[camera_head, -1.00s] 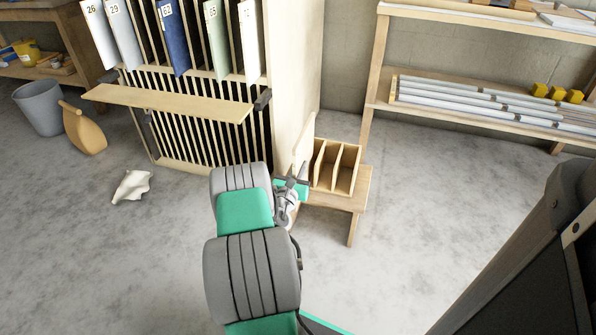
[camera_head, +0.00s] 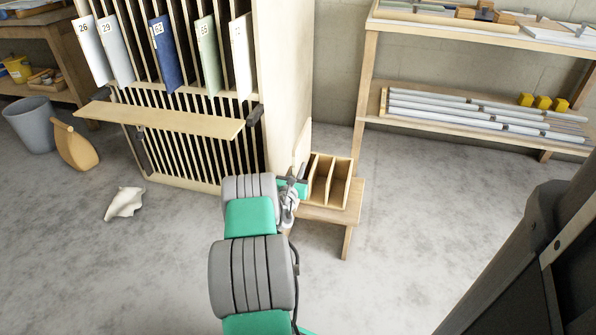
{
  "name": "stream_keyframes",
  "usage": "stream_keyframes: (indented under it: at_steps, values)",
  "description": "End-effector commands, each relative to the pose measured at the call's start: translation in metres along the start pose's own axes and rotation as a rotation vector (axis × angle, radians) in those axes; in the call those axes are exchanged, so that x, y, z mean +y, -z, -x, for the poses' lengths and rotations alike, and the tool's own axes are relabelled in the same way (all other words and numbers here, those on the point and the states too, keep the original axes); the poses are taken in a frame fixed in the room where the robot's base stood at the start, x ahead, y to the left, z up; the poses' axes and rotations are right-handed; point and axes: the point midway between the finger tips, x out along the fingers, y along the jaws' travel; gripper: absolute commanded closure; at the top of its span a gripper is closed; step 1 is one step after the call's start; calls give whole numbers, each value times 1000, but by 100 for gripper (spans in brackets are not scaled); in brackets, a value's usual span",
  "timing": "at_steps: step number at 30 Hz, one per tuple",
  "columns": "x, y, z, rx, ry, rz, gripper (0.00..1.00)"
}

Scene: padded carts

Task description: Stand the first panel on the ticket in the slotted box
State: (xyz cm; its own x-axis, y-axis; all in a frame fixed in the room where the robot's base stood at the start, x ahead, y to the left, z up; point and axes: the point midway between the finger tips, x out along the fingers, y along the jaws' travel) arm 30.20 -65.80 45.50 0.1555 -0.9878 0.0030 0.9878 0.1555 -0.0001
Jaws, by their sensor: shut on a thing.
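The slotted box (camera_head: 342,190) is pale wood with upright dividers and an open top. It sits on a low wooden bench (camera_head: 347,214) right of the tall rack. My gripper (camera_head: 297,186) is at the box's left side, partly hidden by my arm. It is shut on a pale upright panel (camera_head: 302,146), which rises above the box's left end. Whether the panel's lower edge is in a slot or beside the box cannot be told. Several numbered panels, such as a white one (camera_head: 88,50) and a blue one (camera_head: 166,55), stand in the rack. No ticket can be made out.
The tall slotted rack (camera_head: 282,90) with a protruding shelf board (camera_head: 165,119) stands left of the box. A shelf unit (camera_head: 365,85) with pipes and yellow blocks is at right. Floor right of the bench is clear.

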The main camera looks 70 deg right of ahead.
Motion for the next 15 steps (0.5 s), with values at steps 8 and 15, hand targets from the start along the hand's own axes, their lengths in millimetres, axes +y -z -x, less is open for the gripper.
stream_keyframes:
  at_steps: [8, 15]
  values:
    - [0, -2, -1, -4, 0, -1, 100]
    - [1, 2, -1, -4, -1, 0, 100]
